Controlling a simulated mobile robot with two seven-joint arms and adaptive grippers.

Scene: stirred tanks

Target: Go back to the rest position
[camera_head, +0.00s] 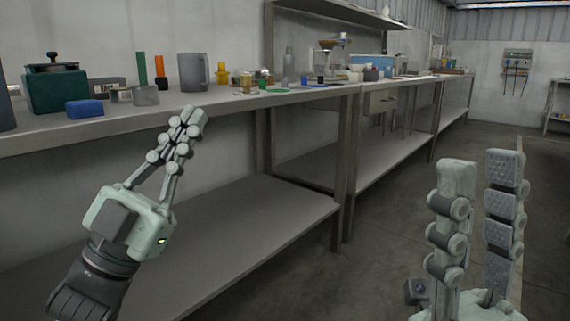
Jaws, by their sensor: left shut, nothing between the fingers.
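My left gripper (189,117) is shut and empty. It points up and to the right, in front of the edge of the long workbench (225,108). My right gripper (482,165) is at the lower right of the view, pointing up over the floor. Its two fingers stand apart with a clear gap between them, and nothing is between them. Its base is cut off by the bottom edge of the picture.
The bench carries a dark green box (55,90), a blue block (84,108), a grey jug (193,72) and several small containers. A lower shelf (250,225) is bare. Open floor (385,215) lies right of the benches. A panel (517,62) hangs on the back wall.

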